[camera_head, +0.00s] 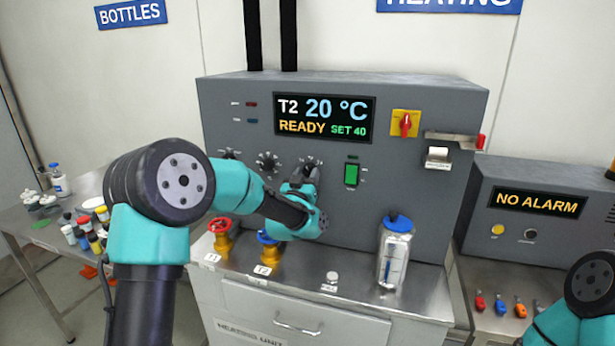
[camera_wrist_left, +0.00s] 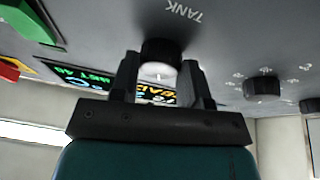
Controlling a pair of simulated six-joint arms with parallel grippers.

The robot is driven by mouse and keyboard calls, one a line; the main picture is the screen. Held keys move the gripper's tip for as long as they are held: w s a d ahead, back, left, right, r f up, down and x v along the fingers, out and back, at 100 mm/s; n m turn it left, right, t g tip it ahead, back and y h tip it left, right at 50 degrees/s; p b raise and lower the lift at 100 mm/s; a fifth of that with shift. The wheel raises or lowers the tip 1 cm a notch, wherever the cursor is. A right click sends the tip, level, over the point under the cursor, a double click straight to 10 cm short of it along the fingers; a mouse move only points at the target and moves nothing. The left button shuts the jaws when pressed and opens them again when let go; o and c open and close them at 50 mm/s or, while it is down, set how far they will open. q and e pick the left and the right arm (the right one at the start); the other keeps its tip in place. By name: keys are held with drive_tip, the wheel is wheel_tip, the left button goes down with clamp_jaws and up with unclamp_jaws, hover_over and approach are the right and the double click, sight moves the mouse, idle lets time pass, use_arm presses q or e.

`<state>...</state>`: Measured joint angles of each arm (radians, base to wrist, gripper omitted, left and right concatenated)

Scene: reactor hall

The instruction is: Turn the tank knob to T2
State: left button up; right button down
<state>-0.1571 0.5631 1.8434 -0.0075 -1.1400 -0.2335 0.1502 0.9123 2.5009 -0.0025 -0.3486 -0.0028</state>
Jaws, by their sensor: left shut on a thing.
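The tank knob (camera_wrist_left: 160,55) is black and round, below the upside-down label TANK in the left wrist view. My left gripper (camera_wrist_left: 161,72) is shut on it, one dark finger on each side. A small white mark shows on the knob's near edge. In the head view my left gripper (camera_head: 301,181) reaches the grey panel at the rightmost knob of the row and hides most of it. The display (camera_head: 324,117) reads T2, 20 °C, READY, SET 40. My right gripper is out of view; only part of that arm shows at the lower right.
Another black knob (camera_wrist_left: 262,88) sits beside the tank knob; a green switch (camera_head: 351,173) is to its right in the head view. Below stand red valve T1 (camera_head: 220,226), blue valve T2 (camera_head: 268,238) and a blue-capped bottle (camera_head: 395,255). An alarm box (camera_head: 537,204) stands at the right.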

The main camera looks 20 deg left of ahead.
use_arm(q)
drive_tip(key=shift+a+m+g+h, duration=0.15)
drive_tip(key=shift+m+h, duration=0.4)
drive_tip(key=shift+m, duration=0.65)
drive_tip(key=shift+d+m+g+h, duration=0.15)
drive_tip(key=shift+m+h, duration=0.4)
drive_tip(key=shift+m, duration=0.65)
drive_tip(key=shift+a, duration=0.1)
drive_tip(key=o, duration=0.9)
drive_tip(key=shift+s, duration=0.1)
drive_tip(key=v, duration=1.7)
drive_tip(key=shift+s, duration=0.15)
